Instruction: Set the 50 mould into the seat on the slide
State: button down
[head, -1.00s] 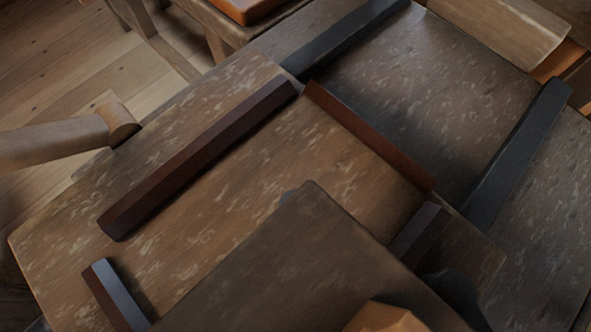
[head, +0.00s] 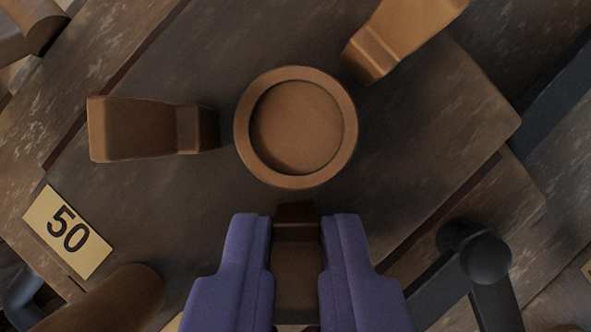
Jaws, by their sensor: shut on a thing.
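The 50 mould (head: 420,130) is a dark mottled board with a raised wooden ring in its middle, wooden lugs around the ring and a cream label (head: 68,232) reading "50". My gripper (head: 297,228), with purple fingers, is shut on the brown lug nearest the bottom of the picture. The mould lies over the slide (head: 30,130), a lighter mottled board showing at the left. A dark red rail of the seat (head: 112,84) runs along the mould's upper left edge. I cannot tell whether the mould touches the slide.
A black lever with a ball knob (head: 478,252) stands close to the mould's lower right edge. A wooden round bar (head: 112,298) is at the lower left, and another wooden peg end (head: 38,28) is at the top left. A dark rail (head: 560,100) is at the right.

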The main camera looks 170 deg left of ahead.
jog(key=shift+f, duration=1)
jog(key=shift+w+f, duration=0.1)
jog(key=shift+f, duration=0.15)
jog(key=c, duration=1.1)
grip_release()
